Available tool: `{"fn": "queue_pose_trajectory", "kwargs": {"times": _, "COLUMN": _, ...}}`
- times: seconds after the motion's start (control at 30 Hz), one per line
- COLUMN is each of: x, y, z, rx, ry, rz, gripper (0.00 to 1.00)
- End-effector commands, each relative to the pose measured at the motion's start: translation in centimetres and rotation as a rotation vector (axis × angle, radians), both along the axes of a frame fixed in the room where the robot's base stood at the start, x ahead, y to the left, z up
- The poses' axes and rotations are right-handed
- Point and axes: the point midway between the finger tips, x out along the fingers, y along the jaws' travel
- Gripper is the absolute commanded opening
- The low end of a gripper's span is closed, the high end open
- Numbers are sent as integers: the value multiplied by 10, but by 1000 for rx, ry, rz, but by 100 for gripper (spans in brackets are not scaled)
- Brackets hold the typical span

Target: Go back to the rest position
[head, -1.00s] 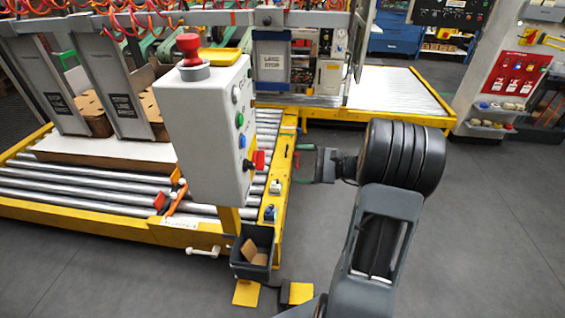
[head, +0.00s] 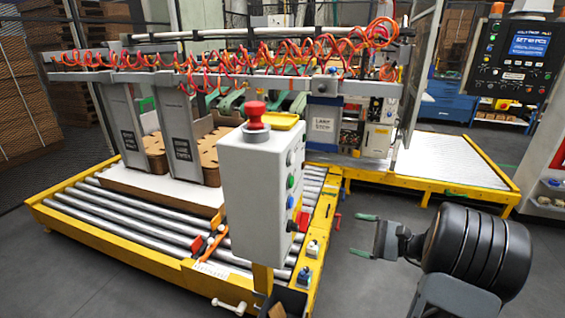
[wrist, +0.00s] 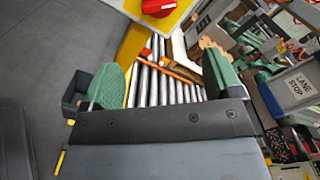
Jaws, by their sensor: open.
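My gripper (head: 364,234) is at the right of the head view, to the right of the grey control box and over the dark floor. Its two green-tipped fingers are apart with nothing between them. In the wrist view my gripper (wrist: 162,80) also shows open, with the metal rollers seen beyond the fingers. The grey control box (head: 262,180) has a red mushroom button (head: 256,112) on top and several coloured buttons on its right side. A red knob (wrist: 158,6) shows at the top of the wrist view.
The yellow-framed roller conveyor (head: 130,228) holds stacked brown cardboard (head: 207,150). A second roller bed (head: 440,165) lies behind my gripper. A dark bin (head: 290,300) hangs below the control box. A hanging control panel (head: 522,45) is at upper right. The floor beside the conveyor is clear.

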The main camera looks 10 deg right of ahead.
Motion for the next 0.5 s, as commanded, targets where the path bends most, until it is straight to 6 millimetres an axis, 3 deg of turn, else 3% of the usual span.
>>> {"fn": "queue_pose_trajectory", "kwargs": {"times": 0.13, "x": -5, "y": 2, "z": -27, "rx": -93, "ry": 100, "rz": 9, "gripper": 85}}
{"fn": "queue_pose_trajectory", "kwargs": {"times": 0.2, "x": -19, "y": 7, "z": -50, "rx": -186, "ry": 190, "rz": 42, "gripper": 85}}
{"fn": "queue_pose_trajectory", "kwargs": {"times": 0.27, "x": -34, "y": 17, "z": -60, "rx": -312, "ry": 256, "rz": 96, "gripper": 85}}
{"fn": "queue_pose_trajectory", "kwargs": {"times": 0.37, "x": -64, "y": 40, "z": -58, "rx": -606, "ry": 315, "rz": 244, "gripper": 85}}
{"fn": "queue_pose_trajectory", "kwargs": {"times": 0.5, "x": -99, "y": 62, "z": -31, "rx": -1085, "ry": 250, "rz": 474, "gripper": 85}}
